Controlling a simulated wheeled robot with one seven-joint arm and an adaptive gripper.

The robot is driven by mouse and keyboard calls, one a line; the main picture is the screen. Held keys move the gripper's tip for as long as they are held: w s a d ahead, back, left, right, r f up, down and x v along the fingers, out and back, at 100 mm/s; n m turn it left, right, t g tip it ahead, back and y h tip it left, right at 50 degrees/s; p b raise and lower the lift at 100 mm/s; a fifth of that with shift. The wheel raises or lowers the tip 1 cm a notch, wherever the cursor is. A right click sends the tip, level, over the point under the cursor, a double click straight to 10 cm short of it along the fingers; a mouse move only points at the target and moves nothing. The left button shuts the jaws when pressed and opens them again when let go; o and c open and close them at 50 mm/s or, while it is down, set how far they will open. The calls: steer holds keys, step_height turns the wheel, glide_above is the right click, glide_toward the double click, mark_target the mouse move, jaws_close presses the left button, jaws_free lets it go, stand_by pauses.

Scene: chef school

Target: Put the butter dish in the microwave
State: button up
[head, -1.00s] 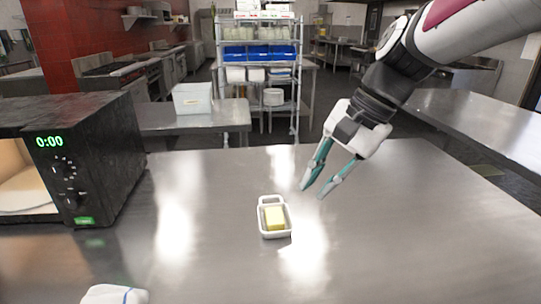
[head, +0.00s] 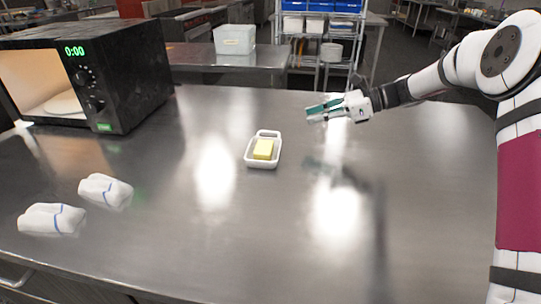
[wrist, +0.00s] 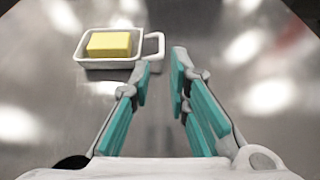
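The butter dish (head: 249,160) is a small white tray with a loop handle at its far end, holding a yellow block of butter (head: 263,149). It rests on the steel table. It also shows at the upper left of the wrist view (wrist: 92,61), its handle towards the fingers. My gripper (head: 309,112) is open and empty, to the right of the dish and apart from it; it also shows in the wrist view (wrist: 164,62). The black microwave (head: 135,85) stands at the left of the table. Its lit interior (head: 35,80) with a pale plate is visible; its display reads 0:00.
Two folded white cloths (head: 106,190) (head: 52,219) lie at the front left of the table. The steel table (head: 200,245) is clear between the dish and the microwave. A white bin (head: 234,40) stands on another counter behind.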

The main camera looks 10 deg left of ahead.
steer(key=x, duration=0.8)
steer(key=shift+a+f, duration=0.1)
steer(key=shift+f+b+x, duration=0.15)
steer(key=shift+b+x, duration=0.15)
steer(key=shift+x, duration=1)
steer(key=shift+f+b+x, duration=0.2)
steer(key=shift+b+x, duration=0.05)
steer(key=shift+x, duration=1)
steer(key=shift+w, duration=0.15)
jaws_close()
